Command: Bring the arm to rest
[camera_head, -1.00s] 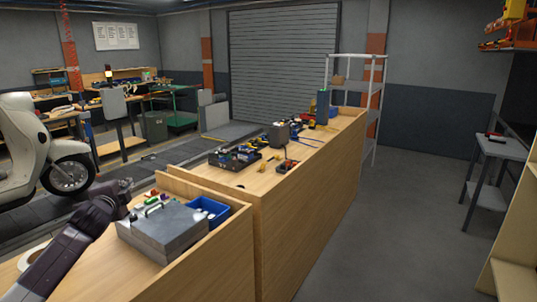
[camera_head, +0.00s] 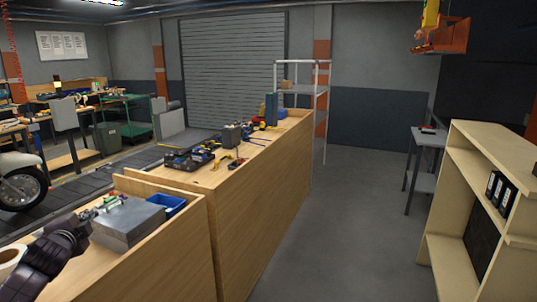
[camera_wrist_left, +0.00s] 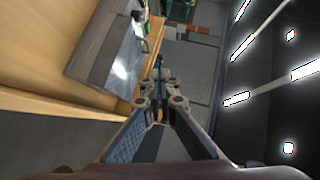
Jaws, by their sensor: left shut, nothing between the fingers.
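My left arm comes in at the lower left of the head view, and its gripper (camera_head: 80,220) is beside the grey metal box on the near counter. The left wrist view shows the gripper's fingers (camera_wrist_left: 158,68) closed together at their tips, with nothing between them. In that view the gripper points past the counter's edge, apart from the grey box. My right gripper is not in view.
The grey metal box (camera_head: 128,222) and a blue bin (camera_head: 166,205) sit on the near wooden counter (camera_head: 170,255). A longer counter (camera_head: 262,185) with tools stands beyond. A wooden shelf (camera_head: 450,200) stands at right. The floor (camera_head: 345,230) between is clear.

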